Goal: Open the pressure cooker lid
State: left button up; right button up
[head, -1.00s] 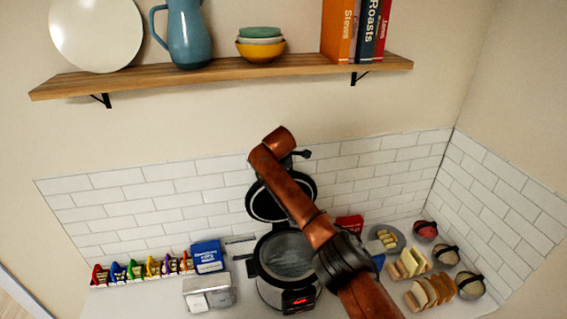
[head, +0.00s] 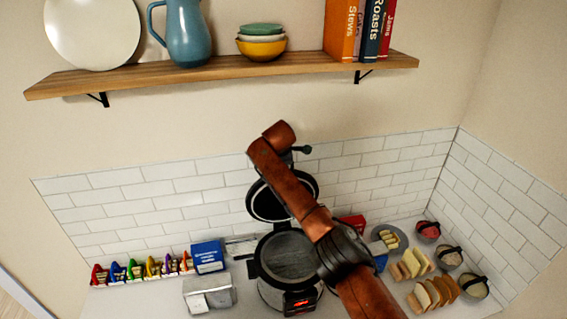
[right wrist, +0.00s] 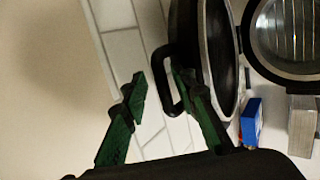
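The pressure cooker (head: 290,258) stands on the counter with its lid (head: 262,204) swung up, showing the open pot; a red display glows on its front. My copper right arm crosses in front of the lid and hides part of it. In the right wrist view, the lid (right wrist: 217,50) is edge-on beside the open pot (right wrist: 285,30). My right gripper (right wrist: 158,80) has its green fingers apart. The black lid handle (right wrist: 160,72) lies between them, with the right finger overlapping the handle loop; I cannot tell whether they touch. My left gripper is not in view.
A metal box (head: 208,293), a blue box (head: 207,257) and a row of coloured packets (head: 135,271) stand left of the cooker. Bread slices (head: 433,293), a plate (head: 390,238) and jars (head: 473,286) are at right. A wooden shelf (head: 220,77) is above.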

jog(key=shift+s, duration=0.15)
jog(key=shift+s+a+r, duration=0.1)
jog(key=shift+s+r, duration=0.05)
jog(key=shift+r, duration=0.15)
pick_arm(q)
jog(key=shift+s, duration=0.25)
pick_arm(e)
jog(key=v, duration=1.1)
jog(key=shift+r, duration=0.2)
jog(key=shift+s, duration=0.1)
